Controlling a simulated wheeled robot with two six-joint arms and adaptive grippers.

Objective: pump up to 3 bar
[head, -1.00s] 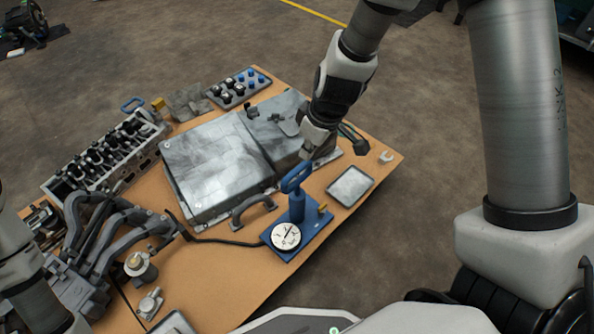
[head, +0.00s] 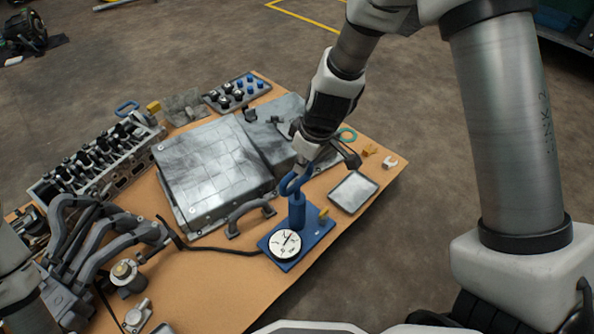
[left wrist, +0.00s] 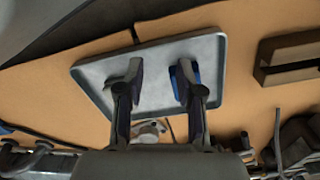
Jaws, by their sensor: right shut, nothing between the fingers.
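A blue hand pump (head: 297,212) stands upright on a blue base plate on the table. Its blue loop handle (head: 286,184) is at the top. A round white gauge (head: 286,244) sits at the plate's front left; its dark needle leans to the upper right, but the scale is too small to read. My right gripper (head: 305,156) is shut at the handle's upper end and overlaps it in the picture; contact is unclear. My left gripper (left wrist: 158,80) is open and empty over a shallow grey tray (left wrist: 103,73) in the left wrist view.
A dark hose runs left from the pump. A small tray (head: 353,192) lies to its right and a grey case (head: 212,170) behind it. A cylinder head (head: 95,160) and grey manifold (head: 110,232) fill the left.

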